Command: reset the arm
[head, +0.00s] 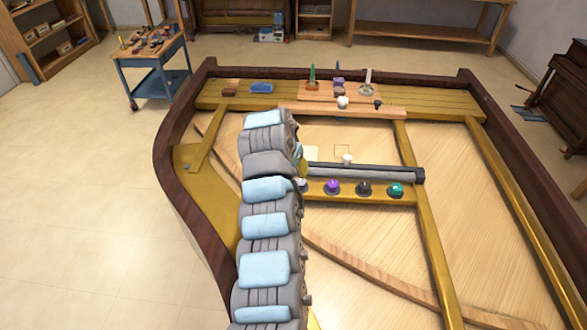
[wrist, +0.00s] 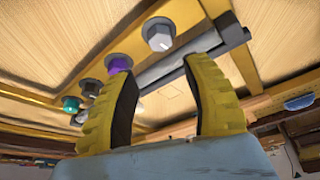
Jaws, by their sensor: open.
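My gripper (wrist: 160,64) shows in the wrist view as two yellow-and-black fingers held apart, with nothing between them. In the head view only a bit of yellow at the end of my arm shows, beside the left end of a dark grey bar (head: 372,174). Below the bar is a row of knobs: a pale grey one (wrist: 158,34), a purple one (head: 333,187), a dark one (head: 364,189) and a teal one (head: 396,190). In the wrist view the left finger overlaps the purple knob; I cannot tell whether they touch.
The knobs sit inside an open piano case with a dark rim (head: 517,215). A white knob (head: 347,159) stands behind the bar. Small items, including a blue one (head: 261,87), lie on the far ledge. A tool cart (head: 152,65) stands back left. Floor at left is clear.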

